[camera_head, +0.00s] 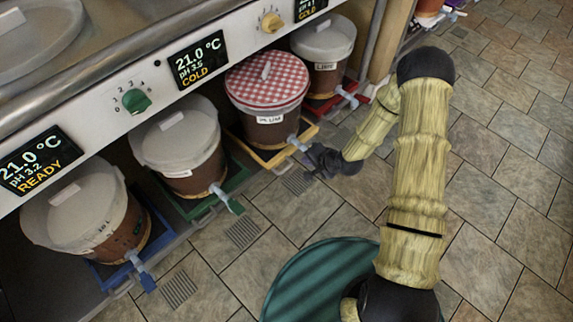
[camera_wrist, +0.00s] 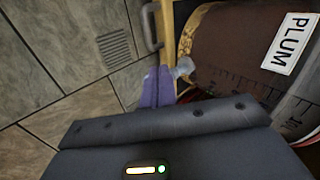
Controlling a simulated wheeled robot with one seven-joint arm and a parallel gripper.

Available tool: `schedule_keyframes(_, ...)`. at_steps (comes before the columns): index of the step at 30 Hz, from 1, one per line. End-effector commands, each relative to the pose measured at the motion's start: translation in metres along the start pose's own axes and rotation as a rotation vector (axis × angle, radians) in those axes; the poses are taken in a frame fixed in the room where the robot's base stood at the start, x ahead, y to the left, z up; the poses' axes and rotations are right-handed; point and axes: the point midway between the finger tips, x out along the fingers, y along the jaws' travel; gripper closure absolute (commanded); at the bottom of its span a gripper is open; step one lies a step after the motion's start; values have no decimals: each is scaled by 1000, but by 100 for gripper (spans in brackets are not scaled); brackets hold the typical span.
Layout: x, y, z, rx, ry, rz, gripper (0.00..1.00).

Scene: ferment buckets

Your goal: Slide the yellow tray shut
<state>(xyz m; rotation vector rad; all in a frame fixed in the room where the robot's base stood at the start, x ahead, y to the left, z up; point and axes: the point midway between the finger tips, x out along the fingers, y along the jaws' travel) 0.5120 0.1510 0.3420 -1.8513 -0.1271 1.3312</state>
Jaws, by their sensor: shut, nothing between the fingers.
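In the wrist view the tray's yellow edge (camera_wrist: 170,38) carries a grey bar handle (camera_wrist: 149,27). My gripper (camera_head: 312,155) is low in front of the tray, close to the bucket's tap. In the wrist view its purple fingers (camera_wrist: 158,86) lie side by side, shut and empty, near the tray's edge. I cannot tell if they touch it.
Buckets in a green tray (camera_head: 205,207) and a blue tray (camera_head: 115,277) stand to the left, and one in a red tray (camera_head: 330,105) to the right. Taps stick out in front. The counter (camera_head: 150,75) overhangs them. Tiled floor is clear right.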

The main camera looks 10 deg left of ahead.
Motion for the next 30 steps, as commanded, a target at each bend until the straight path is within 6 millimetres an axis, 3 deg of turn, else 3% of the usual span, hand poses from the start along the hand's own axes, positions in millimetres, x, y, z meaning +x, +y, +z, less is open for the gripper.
schedule_keyframes(1, 13, 5, 7, 40, -11, -28, 100)
schedule_keyframes(5, 27, 7, 15, 103, -20, -77, 100)
schedule_keyframes(20, 36, 7, 16, 113, -20, -87, 100)
schedule_keyframes(30, 89, 4, 19, 108, -23, -86, 100)
